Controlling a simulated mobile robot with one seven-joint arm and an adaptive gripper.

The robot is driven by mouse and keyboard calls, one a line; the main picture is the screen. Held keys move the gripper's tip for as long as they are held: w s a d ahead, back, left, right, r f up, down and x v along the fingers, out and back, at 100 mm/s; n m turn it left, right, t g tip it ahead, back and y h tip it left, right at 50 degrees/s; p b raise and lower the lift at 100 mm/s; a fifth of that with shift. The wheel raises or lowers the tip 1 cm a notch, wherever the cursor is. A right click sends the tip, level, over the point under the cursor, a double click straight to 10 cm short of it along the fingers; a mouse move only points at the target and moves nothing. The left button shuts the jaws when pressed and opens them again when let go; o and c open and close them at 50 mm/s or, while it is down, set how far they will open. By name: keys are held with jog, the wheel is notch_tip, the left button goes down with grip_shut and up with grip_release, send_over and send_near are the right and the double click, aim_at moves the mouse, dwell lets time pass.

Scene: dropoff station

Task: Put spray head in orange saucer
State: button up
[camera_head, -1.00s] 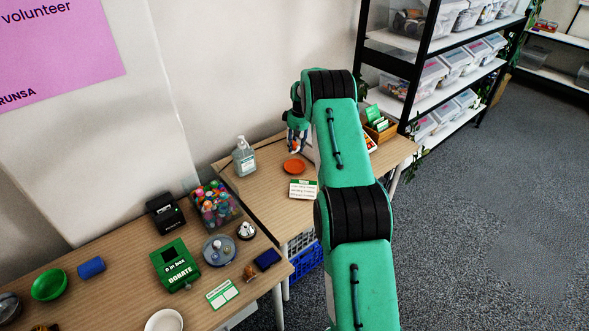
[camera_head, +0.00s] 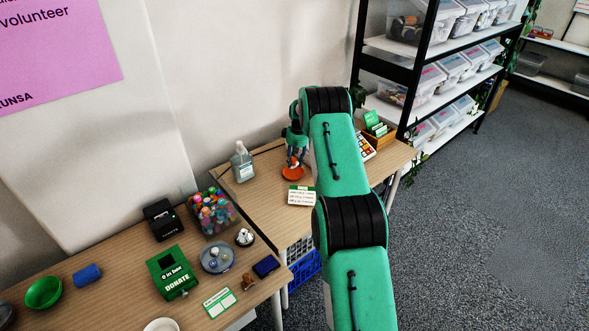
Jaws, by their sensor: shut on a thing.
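The orange saucer (camera_head: 291,174) lies on the far table, left of my arm. My gripper (camera_head: 293,162) points down right above the saucer, its fingertips at or just over it. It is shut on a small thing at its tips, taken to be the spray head. That thing is too small and too covered by the fingers to make out, and I cannot tell whether it touches the saucer.
A clear pump bottle (camera_head: 242,162) stands left of the saucer. A card (camera_head: 301,195) lies in front of it. A wooden box with green cards (camera_head: 378,133) is behind my arm. The near table holds a donation box (camera_head: 173,272) and a bin of colourful things (camera_head: 212,212).

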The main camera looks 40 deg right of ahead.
aim_at(295, 167)
jog(key=shift+f, duration=0.1)
jog(key=shift+f+b, duration=0.4)
jog(key=shift+f, duration=1.45)
jog(key=shift+f, duration=0.1)
jog(key=o, duration=0.6)
jog(key=shift+c, duration=0.2)
jog(key=r+p, duration=0.1)
jog(key=r, duration=0.3)
jog(key=s+r, duration=0.1)
jog(key=r, duration=0.3)
jog(key=r+p, duration=0.1)
jog(key=r, duration=0.3)
jog(key=shift+s+d+p, duration=0.1)
jog(key=shift+s+p, duration=0.1)
jog(key=shift+p, duration=0.1)
jog(key=shift+r, duration=0.2)
